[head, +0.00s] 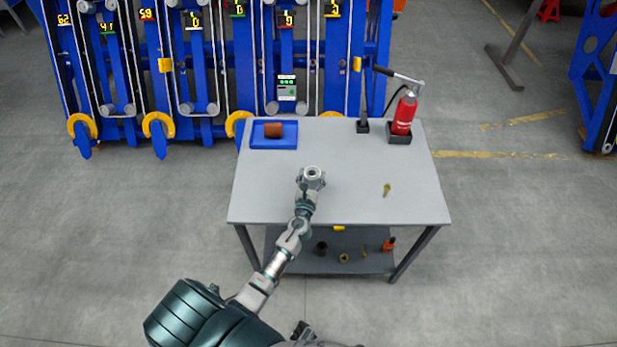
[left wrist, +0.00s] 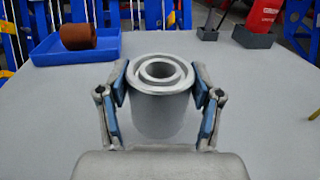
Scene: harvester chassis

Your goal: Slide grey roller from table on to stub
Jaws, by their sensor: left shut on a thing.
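The grey roller (head: 313,173) is a short upright hollow cylinder over the middle of the grey table (head: 260,200). In the left wrist view the roller (left wrist: 160,115) shows its ringed top and central hole. My left gripper (head: 311,182) is shut on it, with blue finger pads (left wrist: 160,88) pressing on both sides. I cannot tell whether its base touches the table. The blue harvester chassis (head: 205,90) stands behind the table, with several round grey ends low on its arms; I cannot tell which is the stub. My right gripper is not clearly in view.
A blue tray (head: 257,143) with a brown roller (head: 273,130) is at the table's back left. A small brass-coloured part (head: 387,189) lies on the right. Several small items lie on the lower shelf (head: 325,265).

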